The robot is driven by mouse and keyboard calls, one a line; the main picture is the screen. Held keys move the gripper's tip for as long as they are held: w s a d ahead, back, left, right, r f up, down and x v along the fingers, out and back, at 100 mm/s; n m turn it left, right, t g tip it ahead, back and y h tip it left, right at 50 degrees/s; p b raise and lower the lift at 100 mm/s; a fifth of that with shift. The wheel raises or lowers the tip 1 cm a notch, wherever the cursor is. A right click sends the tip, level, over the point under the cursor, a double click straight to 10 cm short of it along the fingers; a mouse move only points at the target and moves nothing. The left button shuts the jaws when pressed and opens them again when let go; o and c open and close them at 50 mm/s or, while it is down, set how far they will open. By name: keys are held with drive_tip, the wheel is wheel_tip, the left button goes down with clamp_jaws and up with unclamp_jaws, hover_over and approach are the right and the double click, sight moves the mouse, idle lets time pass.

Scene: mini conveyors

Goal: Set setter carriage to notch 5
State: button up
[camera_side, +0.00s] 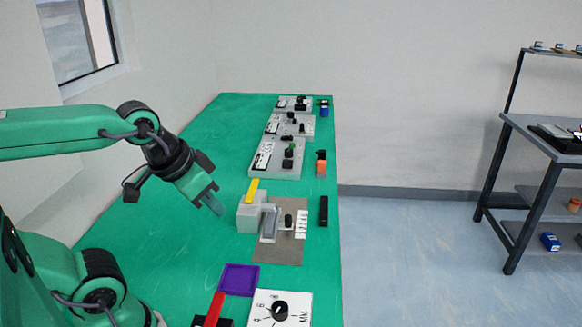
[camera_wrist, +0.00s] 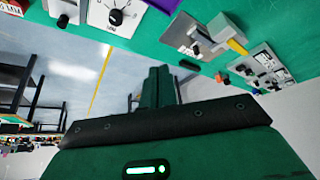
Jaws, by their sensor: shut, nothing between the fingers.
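What looks like the setter is a grey-brown plate (camera_side: 279,255) on the green table, with a grey rail, a dark knob (camera_side: 289,221) that may be the carriage, and a white marked strip (camera_side: 301,224). The marks are too small to read, so I cannot tell the notch. The plate also shows upside down in the wrist view (camera_wrist: 179,30). My gripper (camera_side: 219,209) is shut and empty, above the table to the left of the plate and apart from it. In the wrist view, its closed fingers (camera_wrist: 160,77) point away from the plate.
A grey block (camera_side: 247,216) with a yellow lever (camera_side: 252,190) stands at the plate's left edge. A black bar (camera_side: 323,211) lies to its right. A purple tray (camera_side: 239,280), a red lever (camera_side: 214,309) and a white dial panel (camera_side: 281,312) are nearer. Several grey panels stand farther back.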

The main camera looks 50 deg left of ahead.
drive_tip(key=o, duration=0.5)
drive_tip(key=shift+w, duration=0.1)
drive_tip(key=shift+o, duration=0.2)
drive_tip(key=n+g, duration=0.4)
drive_tip(key=g, duration=0.1)
hover_over(288, 217)
drive_tip(key=f, duration=1.4)
drive_tip(key=shift+d+f, duration=0.2)
drive_tip(key=shift+f, duration=0.05)
drive_tip(key=shift+w+a+f+n+g, duration=0.1)
drive_tip(key=shift+a+f+n+g, duration=0.2)
drive_tip(key=shift+f, duration=0.3)
drive_tip(key=shift+f, duration=3.9)
